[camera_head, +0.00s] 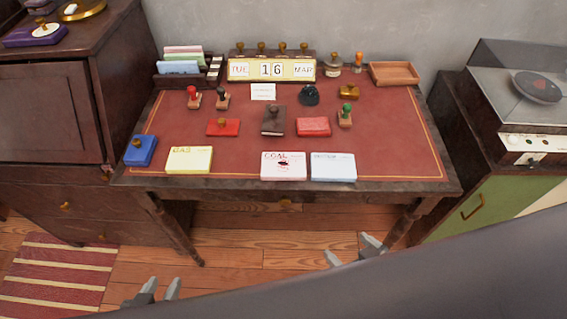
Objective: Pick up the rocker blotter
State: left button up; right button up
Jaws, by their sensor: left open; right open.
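A dark brown block with a knob on top (273,120), which looks most like the rocker blotter, lies in the middle of the desk's red top. My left gripper (162,285) is open and empty at the lower left, in front of the desk. My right gripper (346,246) is open and empty below the desk's front edge, right of centre. Neither touches anything.
The desk (400,150) also holds a red pad (313,126), small stamps, yellow, pink and blue card stacks along the front, a date display (272,70) and a wooden tray (394,74). A cabinet (45,110) stands left, a record player (535,90) right.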

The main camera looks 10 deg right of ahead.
aim_at(275, 115)
jog(key=l+u, duration=0.4)
jog(key=k+l+u, duration=0.15)
jog(key=l+u, duration=0.25)
jog(key=k+l+u, duration=0.15)
jog(key=l+u, duration=0.25)
jog(key=j, duration=0.1)
